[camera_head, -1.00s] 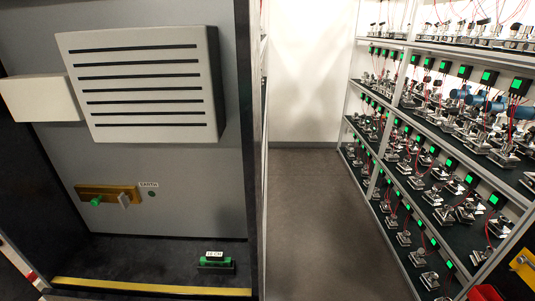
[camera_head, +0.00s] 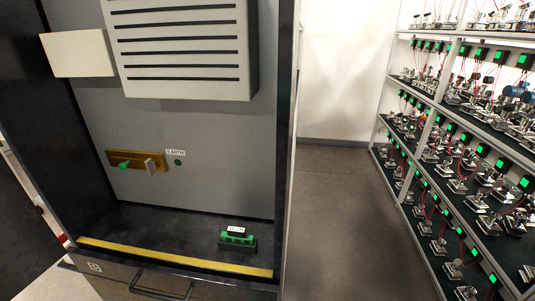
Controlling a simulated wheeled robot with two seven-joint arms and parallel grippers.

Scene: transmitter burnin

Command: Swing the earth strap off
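The earth strap assembly is on the grey back panel of the open cabinet. It shows as a brass-coloured bar (camera_head: 118,156) with a green knob or handle (camera_head: 124,165) at its left part and a grey metal block (camera_head: 150,166) at its right part. A white label reading "EARTH" (camera_head: 175,153) is beside it, with a small dark green round spot (camera_head: 178,162) under the label. Neither gripper is in view.
A green block with a white label (camera_head: 237,236) sits on the cabinet floor (camera_head: 150,220). A yellow strip (camera_head: 170,258) runs along its front edge, above a handle (camera_head: 160,288). A louvred box (camera_head: 180,50) is above. Racks (camera_head: 440,110) stand right, past a clear aisle (camera_head: 340,220).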

